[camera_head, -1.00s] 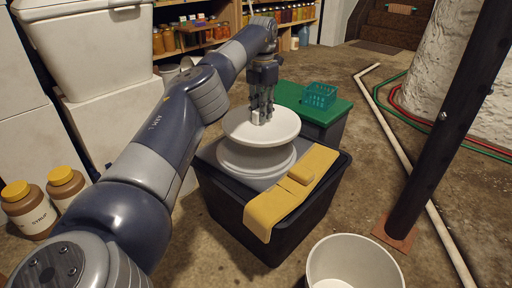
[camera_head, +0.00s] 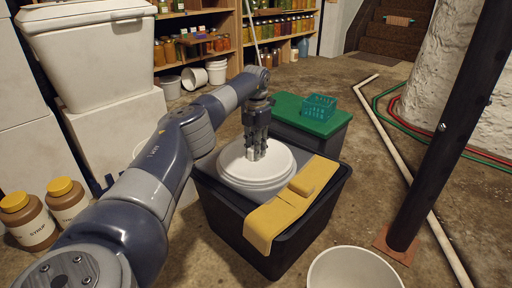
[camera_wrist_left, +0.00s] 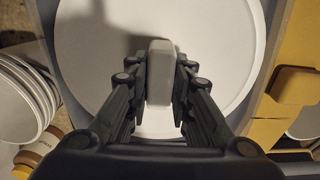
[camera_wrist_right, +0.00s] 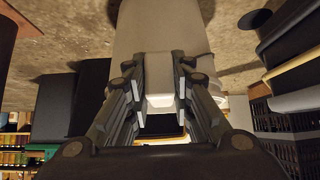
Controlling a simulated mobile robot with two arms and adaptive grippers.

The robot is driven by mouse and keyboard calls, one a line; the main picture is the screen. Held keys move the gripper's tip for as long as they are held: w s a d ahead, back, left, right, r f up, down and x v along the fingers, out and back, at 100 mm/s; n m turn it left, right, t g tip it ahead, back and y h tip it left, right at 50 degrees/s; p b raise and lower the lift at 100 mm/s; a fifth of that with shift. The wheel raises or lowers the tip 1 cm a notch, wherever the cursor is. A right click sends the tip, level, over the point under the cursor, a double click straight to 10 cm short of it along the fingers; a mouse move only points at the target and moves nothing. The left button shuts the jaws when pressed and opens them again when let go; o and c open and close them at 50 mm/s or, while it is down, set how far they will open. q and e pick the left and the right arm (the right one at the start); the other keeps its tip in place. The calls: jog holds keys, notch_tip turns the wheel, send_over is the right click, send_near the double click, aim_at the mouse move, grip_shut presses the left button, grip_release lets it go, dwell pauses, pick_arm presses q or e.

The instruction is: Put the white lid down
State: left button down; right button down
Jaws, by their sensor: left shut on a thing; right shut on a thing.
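The white lid (camera_head: 232,166) lies level over a round white vessel (camera_head: 262,193) on the black tub, apparently against its top; contact cannot be told for sure. My left gripper (camera_head: 256,153) points down from above at the lid's middle. In the left wrist view its fingers (camera_wrist_left: 160,85) are shut on the lid's pale upright handle (camera_wrist_left: 160,68). My right gripper (camera_wrist_right: 160,85) shows only in its wrist view, shut on a pale block-like part of a large beige thing (camera_wrist_right: 160,35).
A yellow cloth (camera_head: 268,222) lies over the front right of the black tub (camera_head: 290,235). Behind is a green-topped box (camera_head: 325,125) with a teal basket (camera_head: 319,106). A white bucket (camera_head: 352,270) stands in front. A dark post (camera_head: 440,150) is at right.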

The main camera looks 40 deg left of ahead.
pick_arm(q)
jog(key=shift+f, duration=0.1)
jog(key=c, duration=1.4)
grip_release()
notch_tip(320, 180, up, 12)
jog(key=shift+r, duration=0.15)
